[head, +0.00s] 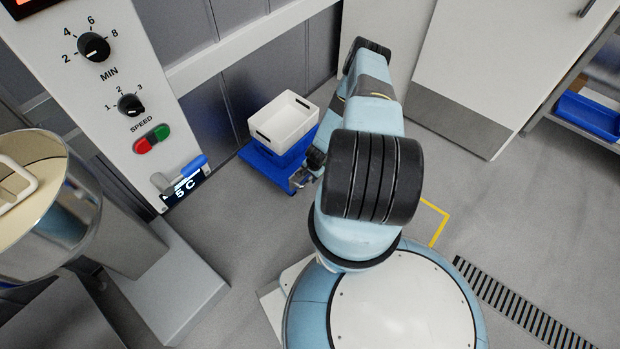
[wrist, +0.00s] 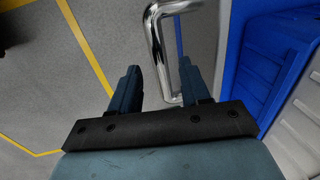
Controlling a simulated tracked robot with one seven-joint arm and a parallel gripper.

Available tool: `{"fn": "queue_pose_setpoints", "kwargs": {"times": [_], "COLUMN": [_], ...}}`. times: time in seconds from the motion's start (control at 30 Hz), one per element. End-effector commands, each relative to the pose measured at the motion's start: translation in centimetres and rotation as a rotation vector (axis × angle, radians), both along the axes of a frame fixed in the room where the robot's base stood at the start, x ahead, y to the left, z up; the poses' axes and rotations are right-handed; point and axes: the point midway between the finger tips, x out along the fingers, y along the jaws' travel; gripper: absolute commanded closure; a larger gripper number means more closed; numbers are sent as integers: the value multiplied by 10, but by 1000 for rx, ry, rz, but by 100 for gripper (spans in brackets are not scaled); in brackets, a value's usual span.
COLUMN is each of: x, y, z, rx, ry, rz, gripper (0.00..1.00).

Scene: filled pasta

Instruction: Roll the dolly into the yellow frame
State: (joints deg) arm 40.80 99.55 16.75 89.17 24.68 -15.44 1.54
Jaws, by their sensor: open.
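The blue dolly (head: 258,163) stands on the floor by the dark wall panels and carries a white crate (head: 285,117). In the wrist view its blue side (wrist: 228,50) is at the right. A bent chrome handle (wrist: 157,45) runs down between the fingers of my gripper (wrist: 158,80), which is open around it. Whether a finger touches the handle I cannot tell. In the head view my gripper (head: 308,172) is at the dolly's right side, partly hidden by my arm. The yellow frame (head: 440,225) on the floor is mostly hidden by my arm; its lines (wrist: 88,45) show left in the wrist view.
A machine with dials (head: 110,75) and a steel bowl (head: 50,210) stand at the left. A white door (head: 480,60) is at the back. A floor drain (head: 520,305) is at the lower right. The floor between is clear.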

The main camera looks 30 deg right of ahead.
Motion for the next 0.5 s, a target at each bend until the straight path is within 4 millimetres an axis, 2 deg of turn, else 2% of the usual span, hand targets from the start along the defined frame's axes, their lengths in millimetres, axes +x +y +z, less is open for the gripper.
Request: {"fn": "queue_pose_setpoints", "kwargs": {"times": [0.2,0.5], "x": [4,4], "y": [1,1], "z": [-18,-22], "rx": [-2,-1], "ry": [-1,0], "rz": [0,0], "gripper": [54,54]}}
